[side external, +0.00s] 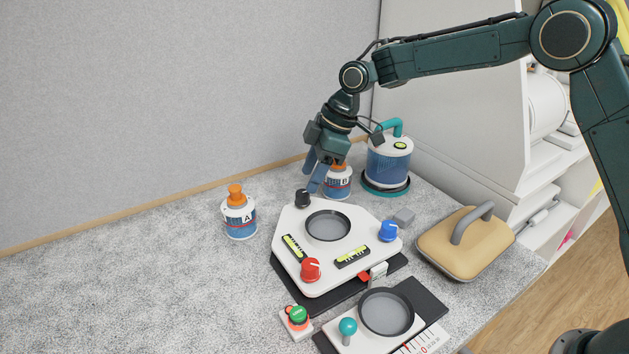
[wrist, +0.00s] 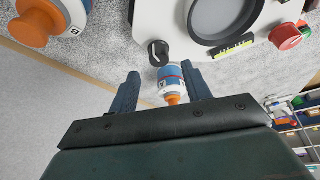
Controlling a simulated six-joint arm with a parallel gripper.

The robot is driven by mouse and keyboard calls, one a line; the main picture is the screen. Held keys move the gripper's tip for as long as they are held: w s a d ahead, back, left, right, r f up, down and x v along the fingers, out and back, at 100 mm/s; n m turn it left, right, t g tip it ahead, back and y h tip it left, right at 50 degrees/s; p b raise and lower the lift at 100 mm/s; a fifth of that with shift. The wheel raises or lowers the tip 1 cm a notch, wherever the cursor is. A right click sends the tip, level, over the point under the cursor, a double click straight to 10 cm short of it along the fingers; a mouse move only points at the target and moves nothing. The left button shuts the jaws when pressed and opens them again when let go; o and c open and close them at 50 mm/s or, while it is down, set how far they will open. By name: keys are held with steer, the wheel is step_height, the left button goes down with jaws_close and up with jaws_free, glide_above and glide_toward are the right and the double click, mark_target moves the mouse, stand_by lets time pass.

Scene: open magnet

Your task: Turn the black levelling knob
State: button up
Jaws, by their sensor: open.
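The black levelling knob (side external: 302,198) stands at the back left corner of the white levelling plate (side external: 340,280). In the wrist view the knob (wrist: 158,52) has a white pointer line and lies just beyond the fingertips, roughly between their lines. My gripper (side external: 318,180) is open and empty, pointing down just above and to the right of the knob. Its two blue fingers also show in the wrist view (wrist: 162,78), with a gap between them. The fingers look apart from the knob. A red knob (side external: 311,269) and a blue knob (side external: 388,231) stand at the plate's other corners.
Bottle B (side external: 338,182) stands close behind my gripper. Bottle A (side external: 239,213) is left of the plate. A blue canister (side external: 388,160) with a teal handle, a tan handled block (side external: 465,243) and a green button (side external: 298,316) stand around. The left counter is clear.

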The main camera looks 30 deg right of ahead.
mark_target(302, 193)
steer(key=shift+x, duration=2.35)
steer(key=c, duration=1)
